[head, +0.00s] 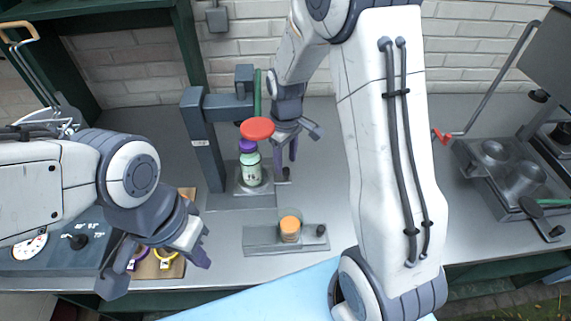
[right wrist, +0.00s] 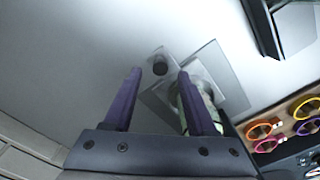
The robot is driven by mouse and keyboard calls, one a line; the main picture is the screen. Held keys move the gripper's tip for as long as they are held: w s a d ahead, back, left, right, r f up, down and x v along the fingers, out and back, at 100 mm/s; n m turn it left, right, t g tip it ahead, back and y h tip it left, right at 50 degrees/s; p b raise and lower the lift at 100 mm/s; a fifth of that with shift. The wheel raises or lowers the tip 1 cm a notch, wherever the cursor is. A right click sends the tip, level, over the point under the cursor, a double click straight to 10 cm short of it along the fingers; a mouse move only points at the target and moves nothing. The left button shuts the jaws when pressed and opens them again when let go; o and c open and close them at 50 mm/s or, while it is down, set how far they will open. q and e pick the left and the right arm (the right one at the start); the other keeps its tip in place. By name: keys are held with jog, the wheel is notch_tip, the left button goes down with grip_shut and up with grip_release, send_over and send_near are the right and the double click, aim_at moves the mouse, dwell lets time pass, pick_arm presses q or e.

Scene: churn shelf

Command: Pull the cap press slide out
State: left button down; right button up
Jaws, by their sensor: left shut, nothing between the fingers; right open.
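The cap press (head: 207,140) stands on the bench with a red disc (head: 257,128) at its top. Below the disc, a pale green bottle (head: 251,170) with a purple cap stands upright on the flat metal slide (head: 240,187). The slide's dark knob sticks out on its right side; in the right wrist view the knob (right wrist: 160,68) appears between the fingertips. My right gripper (head: 285,160) is open, pointing down just right of the bottle; its contact with the knob cannot be told. My left gripper (head: 196,250) is shut and empty at the front left.
A metal plate (head: 262,243) with an orange-capped jar (head: 290,228) and a black knob lies in front of the press. Coloured rings on a wooden board (right wrist: 302,107) lie at the left. A machine with a red-handled lever (head: 442,136) stands at the right.

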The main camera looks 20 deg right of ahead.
jog(key=shift+f, duration=1.45)
grip_shut()
dwell(0.3)
